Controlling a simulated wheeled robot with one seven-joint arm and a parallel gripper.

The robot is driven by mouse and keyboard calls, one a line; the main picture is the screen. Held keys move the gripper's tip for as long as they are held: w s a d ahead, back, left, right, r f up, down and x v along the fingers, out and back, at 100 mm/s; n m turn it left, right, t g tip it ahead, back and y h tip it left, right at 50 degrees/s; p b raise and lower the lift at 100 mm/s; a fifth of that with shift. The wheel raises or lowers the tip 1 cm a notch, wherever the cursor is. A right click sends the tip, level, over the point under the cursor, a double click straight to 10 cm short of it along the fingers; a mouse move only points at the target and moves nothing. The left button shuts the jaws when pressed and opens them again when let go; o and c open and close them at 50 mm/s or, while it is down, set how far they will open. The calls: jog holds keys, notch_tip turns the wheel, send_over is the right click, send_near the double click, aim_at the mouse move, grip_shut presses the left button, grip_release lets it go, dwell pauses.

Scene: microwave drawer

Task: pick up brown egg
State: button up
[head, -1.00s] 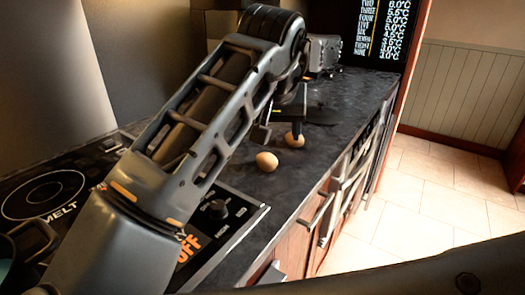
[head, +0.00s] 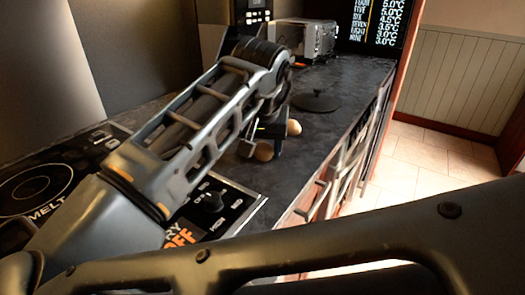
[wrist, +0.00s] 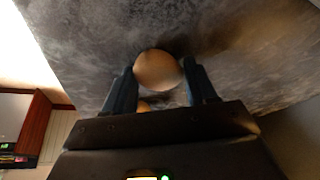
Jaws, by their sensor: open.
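Two brown eggs lie on the dark countertop. In the head view the nearer egg (head: 264,152) shows between the fingers of my gripper (head: 263,149), and the farther egg (head: 294,127) is just beyond the right finger. In the wrist view one egg (wrist: 158,70) lies between the two open fingertips of my gripper (wrist: 160,80), with a gap at the right finger; contact at the left finger is unclear. A sliver of the other egg (wrist: 143,106) shows above the gripper's body, which hides the rest.
The dark countertop (head: 330,130) is clear in front of the eggs. A dark round lid (head: 315,101) lies behind them, and a silver toaster-like appliance (head: 306,38) stands farther back. A stove panel with a knob (head: 213,200) is nearer. Drawer handles (head: 312,200) line the counter's right edge.

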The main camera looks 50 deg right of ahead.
jog(key=c, duration=0.3)
jog(key=shift+r, duration=0.1)
